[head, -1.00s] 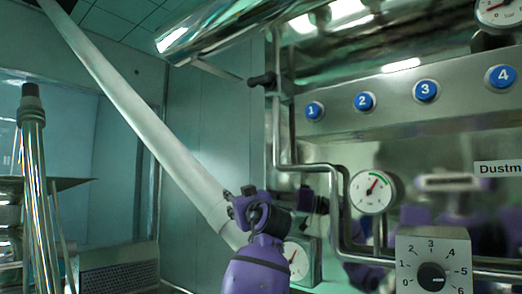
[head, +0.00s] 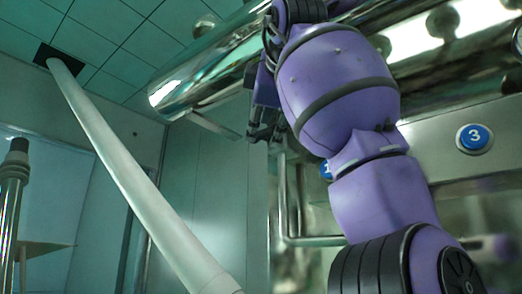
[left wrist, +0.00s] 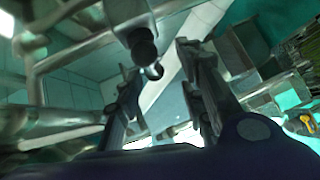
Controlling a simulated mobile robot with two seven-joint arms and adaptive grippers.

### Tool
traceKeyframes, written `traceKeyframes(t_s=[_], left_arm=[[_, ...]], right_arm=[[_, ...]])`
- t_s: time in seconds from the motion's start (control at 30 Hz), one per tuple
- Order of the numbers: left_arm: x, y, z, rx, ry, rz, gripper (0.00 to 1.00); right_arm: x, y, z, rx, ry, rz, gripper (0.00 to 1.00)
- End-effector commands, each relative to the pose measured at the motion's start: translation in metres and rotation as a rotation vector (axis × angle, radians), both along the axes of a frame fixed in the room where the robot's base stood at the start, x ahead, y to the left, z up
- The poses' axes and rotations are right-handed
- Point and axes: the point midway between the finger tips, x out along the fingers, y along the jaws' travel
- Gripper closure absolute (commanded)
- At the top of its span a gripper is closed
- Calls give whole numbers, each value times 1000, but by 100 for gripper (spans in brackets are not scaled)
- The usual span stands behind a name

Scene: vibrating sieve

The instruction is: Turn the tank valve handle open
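The valve handle, a dark rod with a rounded black end (left wrist: 145,48), shows in the left wrist view on a metal pipe fitting. It lies between and slightly beyond the tips of my left gripper (left wrist: 155,62). The two fingers are apart, one on each side of the handle's end; I cannot tell whether either touches it. In the head view my left gripper (head: 262,130) points down beside the pipework, below the shiny cylinder. The handle cannot be made out there; my purple arm and gripper cover that area. My right gripper is not in view.
A shiny horizontal cylinder (head: 205,62) crosses above. A long white pipe (head: 135,180) slopes down at the left. A bent metal pipe (head: 283,205) and a panel with blue numbered buttons (head: 475,138) stand behind my arm. Open room lies at the left.

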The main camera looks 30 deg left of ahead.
Motion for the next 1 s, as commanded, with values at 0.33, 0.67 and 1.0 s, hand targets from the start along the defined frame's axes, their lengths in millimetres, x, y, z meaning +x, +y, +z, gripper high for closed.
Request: traceKeyframes(t_s=[0.33,0.67,1.0], left_arm=[[3,-7,6,-5,-13,-22,64],[40,26,-1,-3,-13,-21,64],[49,33,-3,-3,-16,-21,64]], right_arm=[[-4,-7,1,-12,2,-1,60],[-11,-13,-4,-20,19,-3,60],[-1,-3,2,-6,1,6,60]])
